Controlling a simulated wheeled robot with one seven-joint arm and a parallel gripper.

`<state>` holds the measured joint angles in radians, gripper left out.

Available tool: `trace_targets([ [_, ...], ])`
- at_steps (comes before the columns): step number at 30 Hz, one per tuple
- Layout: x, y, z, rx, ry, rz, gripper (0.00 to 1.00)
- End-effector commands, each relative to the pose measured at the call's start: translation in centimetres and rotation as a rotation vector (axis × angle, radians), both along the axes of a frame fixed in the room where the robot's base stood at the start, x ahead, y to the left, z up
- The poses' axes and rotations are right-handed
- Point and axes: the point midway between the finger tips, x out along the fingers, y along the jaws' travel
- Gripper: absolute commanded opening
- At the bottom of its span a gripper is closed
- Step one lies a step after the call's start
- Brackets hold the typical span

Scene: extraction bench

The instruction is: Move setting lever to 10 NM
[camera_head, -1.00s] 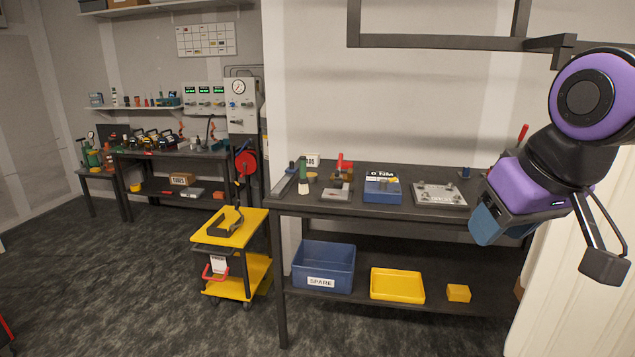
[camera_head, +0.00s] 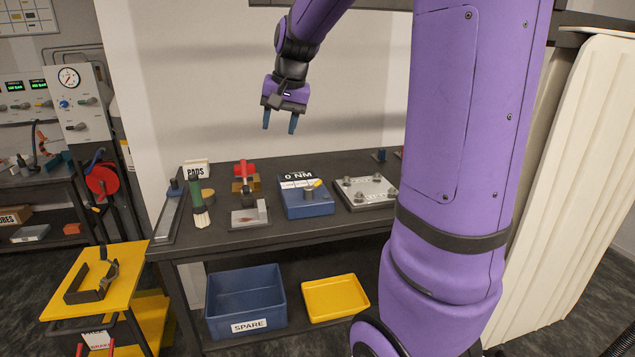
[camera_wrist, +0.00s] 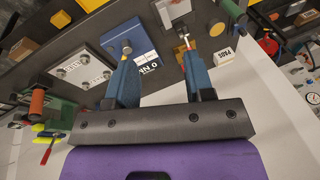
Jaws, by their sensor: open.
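The torque setter is a blue box (camera_head: 306,208) on the bench, with a sign reading 0 NM (camera_head: 298,177) at its back. Its setting lever (camera_head: 312,187) has a yellow tip and sits on a grey round post on top, tip toward the right. My gripper (camera_head: 280,122) is open and empty, fingers pointing down, in the air above and behind the box, clear of the lever. In the wrist view the blue box (camera_wrist: 113,36) and its upside-down sign (camera_wrist: 147,62) lie beyond the fingers, partly hidden by one of them.
A grey plate with studs (camera_head: 368,192) stands right of the box. Air above the bench is free.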

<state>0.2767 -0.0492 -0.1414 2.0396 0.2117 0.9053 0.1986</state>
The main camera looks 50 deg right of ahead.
Motion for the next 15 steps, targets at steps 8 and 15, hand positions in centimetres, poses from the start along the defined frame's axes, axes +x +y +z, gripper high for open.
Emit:
trace_targets([
  [8, 6.0, -10.2, -5.5, 0.071, 0.065, -0.253, 0.48],
  [15, 8.8, -19.0, -11.6, 0.114, 0.11, -0.451, 0.48],
])
